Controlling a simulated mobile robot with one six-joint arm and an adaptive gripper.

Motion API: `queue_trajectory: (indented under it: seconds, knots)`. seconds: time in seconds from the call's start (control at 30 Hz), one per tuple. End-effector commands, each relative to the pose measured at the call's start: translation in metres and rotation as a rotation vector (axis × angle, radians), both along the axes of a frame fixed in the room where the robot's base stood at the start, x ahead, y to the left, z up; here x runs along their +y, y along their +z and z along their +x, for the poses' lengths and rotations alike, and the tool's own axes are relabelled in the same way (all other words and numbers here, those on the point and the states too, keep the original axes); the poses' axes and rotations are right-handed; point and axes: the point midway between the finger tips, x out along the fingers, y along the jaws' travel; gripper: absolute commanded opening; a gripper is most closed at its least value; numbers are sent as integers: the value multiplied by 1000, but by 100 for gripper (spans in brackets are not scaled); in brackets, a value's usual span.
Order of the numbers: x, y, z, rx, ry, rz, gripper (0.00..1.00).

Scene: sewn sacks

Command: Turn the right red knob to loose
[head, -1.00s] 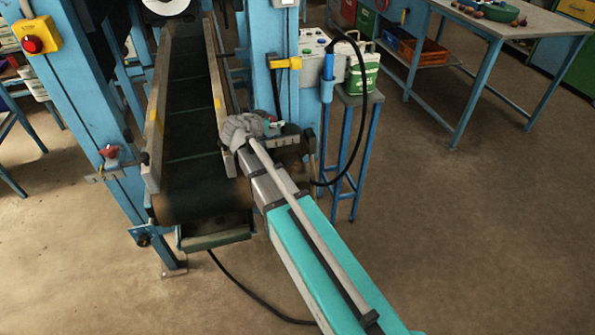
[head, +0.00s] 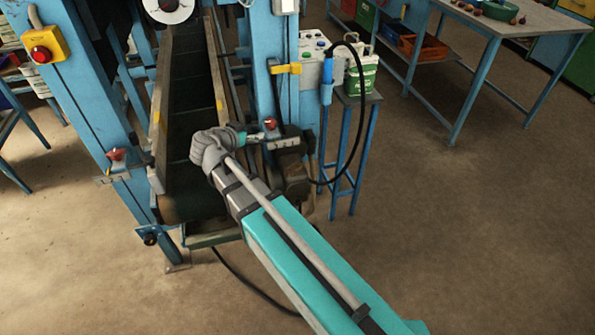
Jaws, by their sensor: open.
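The right red knob (head: 270,123) sits on a bracket on the right blue post of the conveyor frame. It is small in view, and its exact setting cannot be read. A matching left red knob (head: 116,154) is on the left post. My arm reaches in from the lower right, and its grey wrist is over the conveyor's right side. My gripper (head: 257,137) points right from the wrist, close beside and slightly below the right knob. It is open with nothing visible in it. Its fingertips are small and dark against the bracket, so contact with the knob cannot be told.
The conveyor belt (head: 190,110) runs back between the posts. A yellow box with a red button (head: 42,50) is on the left post. Right of the frame, a small stand (head: 362,98) carries a control box (head: 312,62) and a green-white can (head: 362,75). Floor at right is clear.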

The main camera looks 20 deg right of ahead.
Motion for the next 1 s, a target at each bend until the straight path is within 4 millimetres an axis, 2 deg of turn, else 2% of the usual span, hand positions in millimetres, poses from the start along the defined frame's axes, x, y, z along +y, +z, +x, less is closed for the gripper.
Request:
queue_trajectory:
  seconds: [0.1,0.47,1.0]
  knots:
    - [7,6,-8,1,1,0,97]
    - [-28,-10,-25,198,-13,20,97]
    - [-72,-32,-68,565,55,107,97]
